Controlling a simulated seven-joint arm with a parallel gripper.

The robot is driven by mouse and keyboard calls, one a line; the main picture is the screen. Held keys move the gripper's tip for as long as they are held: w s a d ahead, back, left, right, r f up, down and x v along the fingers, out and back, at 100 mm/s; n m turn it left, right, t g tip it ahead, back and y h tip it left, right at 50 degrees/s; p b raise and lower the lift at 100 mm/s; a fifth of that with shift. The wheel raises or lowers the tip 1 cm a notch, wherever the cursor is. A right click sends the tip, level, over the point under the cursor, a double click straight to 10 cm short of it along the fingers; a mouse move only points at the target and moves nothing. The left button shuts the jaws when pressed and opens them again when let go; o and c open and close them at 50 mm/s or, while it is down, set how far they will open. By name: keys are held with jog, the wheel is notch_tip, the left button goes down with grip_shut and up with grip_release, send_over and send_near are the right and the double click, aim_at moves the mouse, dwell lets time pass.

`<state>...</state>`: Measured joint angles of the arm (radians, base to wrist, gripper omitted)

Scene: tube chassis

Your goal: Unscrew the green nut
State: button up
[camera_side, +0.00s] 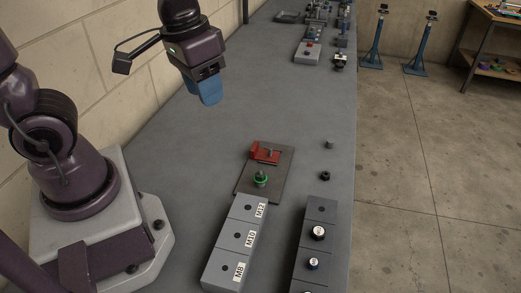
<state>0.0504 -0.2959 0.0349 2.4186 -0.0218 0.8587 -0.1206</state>
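The green nut (260,180) sits low around a dark upright bolt on a flat grey-brown plate (278,186). A red block (265,152) with a small metal part stands behind it on the same plate. My gripper (210,98) hangs above the table, up and to the left of the nut, well clear of it. Its blue fingers point down. From this side I cannot tell whether there is a gap between the fingers, and no held object shows.
A light grey block labelled M8, M10 and M12 (235,236) stands in front of the plate. A darker rack (318,256) with round-topped parts is at its right. Two small dark pieces (325,176) lie right of the plate. Fixtures (307,53) stand far back. The table's middle is clear.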

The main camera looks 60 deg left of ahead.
jog(key=w+f+n+g, duration=0.2)
jog(key=w+f+n, duration=0.2)
jog(key=f+n, duration=0.4)
jog(key=n, duration=1.5)
send_over(260, 171)
notch_tip(260, 171, down, 10)
jog(key=shift+s+f, duration=0.1)
jog(key=shift+s, duration=0.05)
jog(key=n, duration=0.2)
jog(key=shift+w+n, duration=0.25)
jog(key=shift+n, duration=0.05)
jog(key=shift+f, duration=3.4)
jog(key=m, duration=0.5)
jog(key=shift+m, duration=0.4)
jog(key=m, duration=1.8)
grip_shut()
jog(key=n, duration=0.5)
